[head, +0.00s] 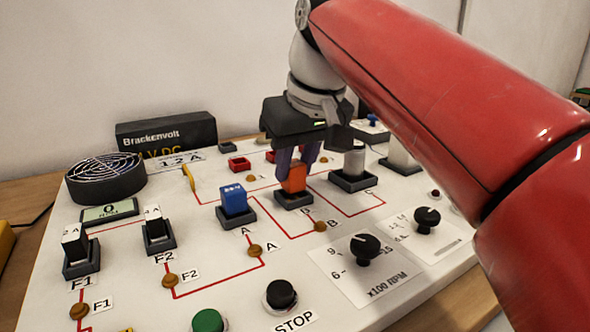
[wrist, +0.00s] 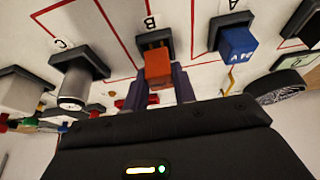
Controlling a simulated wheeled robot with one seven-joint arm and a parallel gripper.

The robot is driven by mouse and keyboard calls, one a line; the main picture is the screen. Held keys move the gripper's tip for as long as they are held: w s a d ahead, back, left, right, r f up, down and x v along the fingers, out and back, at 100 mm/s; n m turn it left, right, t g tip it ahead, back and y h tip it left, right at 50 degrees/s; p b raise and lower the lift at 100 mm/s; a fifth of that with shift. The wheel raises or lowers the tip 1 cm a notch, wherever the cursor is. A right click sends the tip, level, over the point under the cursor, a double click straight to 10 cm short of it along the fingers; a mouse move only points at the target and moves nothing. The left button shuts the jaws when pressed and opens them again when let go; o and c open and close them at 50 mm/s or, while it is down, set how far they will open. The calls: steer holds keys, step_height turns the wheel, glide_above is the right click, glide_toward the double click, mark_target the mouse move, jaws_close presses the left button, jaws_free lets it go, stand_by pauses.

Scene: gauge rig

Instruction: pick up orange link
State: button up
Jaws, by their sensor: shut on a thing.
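In the wrist view the orange link (wrist: 158,68) is at the middle, between my fingers. My gripper (head: 298,165) reaches down from above and is shut on the orange link's upper part. The fingertips are partly hidden behind the link in the wrist view.
The blue link stands close on the left. A grey-white cylinder (head: 354,162) in a dark socket stands close on the right. Two black-white fuses (head: 75,244) (head: 155,224), a fan (head: 105,178), a black knob (head: 365,248) and push buttons (head: 281,294) are spread over the panel.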

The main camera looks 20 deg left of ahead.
mark_target(295, 163)
step_height(295, 163, up, 6)
steer(key=shift+r+p, duration=0.1)
steer(key=shift+p, duration=0.3)
steer(key=shift+r, duration=0.95)
